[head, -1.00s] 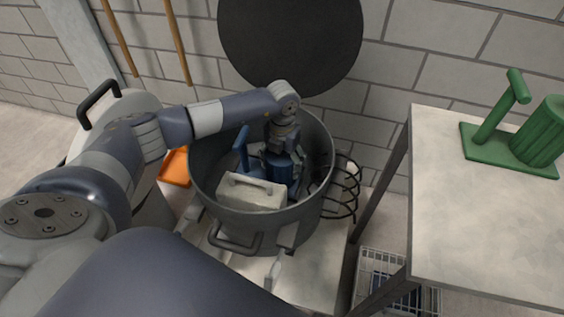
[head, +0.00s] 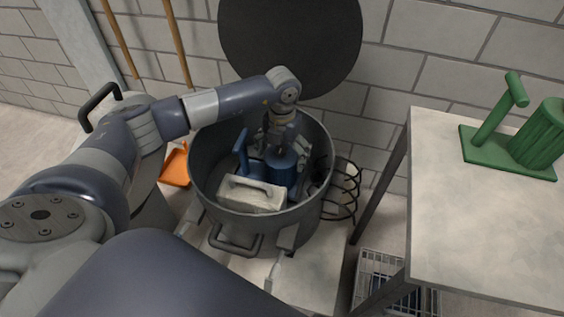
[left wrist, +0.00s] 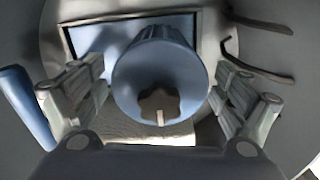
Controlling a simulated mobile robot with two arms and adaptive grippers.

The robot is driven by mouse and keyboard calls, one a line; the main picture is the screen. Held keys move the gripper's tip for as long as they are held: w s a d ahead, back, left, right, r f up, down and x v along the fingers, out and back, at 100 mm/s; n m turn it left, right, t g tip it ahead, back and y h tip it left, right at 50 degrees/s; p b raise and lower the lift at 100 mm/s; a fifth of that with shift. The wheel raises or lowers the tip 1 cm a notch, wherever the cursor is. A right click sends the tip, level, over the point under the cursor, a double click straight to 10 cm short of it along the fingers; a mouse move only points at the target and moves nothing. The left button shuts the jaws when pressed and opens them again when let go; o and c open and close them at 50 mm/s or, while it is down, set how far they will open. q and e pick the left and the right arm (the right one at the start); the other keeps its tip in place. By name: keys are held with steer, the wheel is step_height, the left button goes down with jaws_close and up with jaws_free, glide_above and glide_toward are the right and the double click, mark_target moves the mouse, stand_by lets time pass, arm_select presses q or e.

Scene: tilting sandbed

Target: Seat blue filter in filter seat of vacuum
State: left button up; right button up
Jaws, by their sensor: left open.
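The blue filter (head: 281,167) is a ribbed cylinder standing upright inside a round grey drum (head: 272,232), with a blue post (head: 242,155) to its left. In the left wrist view the cylinder's round top (left wrist: 160,75) with a dark star knob is centred between my fingers, over a blue plate (left wrist: 90,38) inside a dark rectangular frame. My left gripper (head: 281,143) is open, pointing down just above the cylinder, its fingers on either side. I cannot tell whether the plate is fully down in the frame. My right gripper is not in view.
A pale block with a handle (head: 252,194) sits in the drum's front. A large dark disc (head: 290,40) stands behind. A black wire rack (head: 347,188) hangs at the drum's right. A table (head: 480,230) at right bears a green filter-like part (head: 510,145). A black-handled grey body (head: 97,103) stands left.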

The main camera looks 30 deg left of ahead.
arm_select(q)
step_height(320, 180, up, 8)
steer(key=shift+f, duration=0.1)
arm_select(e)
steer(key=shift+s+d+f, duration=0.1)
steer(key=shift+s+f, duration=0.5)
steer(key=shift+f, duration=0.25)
